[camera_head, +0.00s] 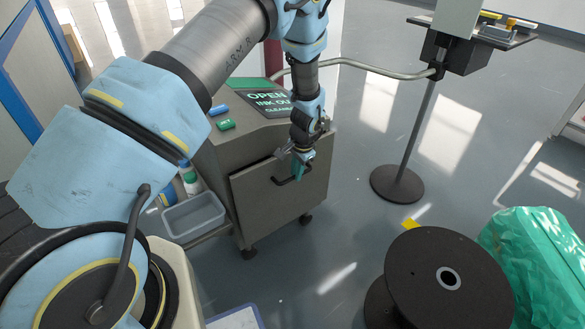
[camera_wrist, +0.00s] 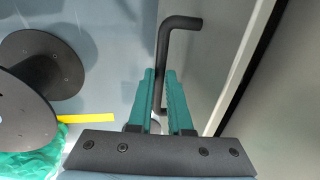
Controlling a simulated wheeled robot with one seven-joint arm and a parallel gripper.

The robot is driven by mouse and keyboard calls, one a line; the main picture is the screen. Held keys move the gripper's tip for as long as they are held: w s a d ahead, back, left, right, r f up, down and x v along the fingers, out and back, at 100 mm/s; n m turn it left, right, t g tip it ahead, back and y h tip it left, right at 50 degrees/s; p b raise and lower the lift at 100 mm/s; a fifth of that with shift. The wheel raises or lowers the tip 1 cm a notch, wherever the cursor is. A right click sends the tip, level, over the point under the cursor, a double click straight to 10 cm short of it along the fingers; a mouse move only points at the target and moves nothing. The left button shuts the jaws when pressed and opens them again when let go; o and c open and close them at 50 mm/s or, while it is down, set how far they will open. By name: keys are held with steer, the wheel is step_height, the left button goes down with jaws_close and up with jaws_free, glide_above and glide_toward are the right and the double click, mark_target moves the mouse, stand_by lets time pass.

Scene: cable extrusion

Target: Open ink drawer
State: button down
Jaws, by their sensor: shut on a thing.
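The ink drawer (camera_head: 262,201) is the grey front of a wheeled cabinet in the middle of the head view. Its face looks flush with the cabinet, though I cannot tell whether it stands slightly out. A dark bar handle (camera_head: 285,181) sits near the top of the drawer front. My gripper (camera_head: 298,168) is at this handle. In the wrist view the teal fingers (camera_wrist: 163,95) are shut on the dark handle (camera_wrist: 163,60), which passes between them and bends right at its far end. The drawer's inside is hidden.
Green and blue cylinders (camera_head: 226,125) and a sign (camera_head: 268,102) lie on the cabinet top. A grey bin (camera_head: 193,216) sits at its left side. A black spool (camera_head: 440,285) and a green wrapped bundle (camera_head: 540,262) stand at lower right. Floor before the drawer is clear.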

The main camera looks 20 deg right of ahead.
steer(key=s+d, duration=0.2)
steer(key=s, duration=1.1)
steer(key=s+d, duration=0.3)
steer(key=s, duration=1.1)
steer(key=shift+d, duration=0.15)
steer(key=c, duration=0.8)
jaws_free()
steer(key=shift+s, duration=0.1)
steer(key=shift+c, duration=0.2)
step_height(320, 180, up, 11)
steer(key=s, duration=0.2)
steer(key=shift+d+f, duration=0.2)
steer(key=shift+w, duration=0.1)
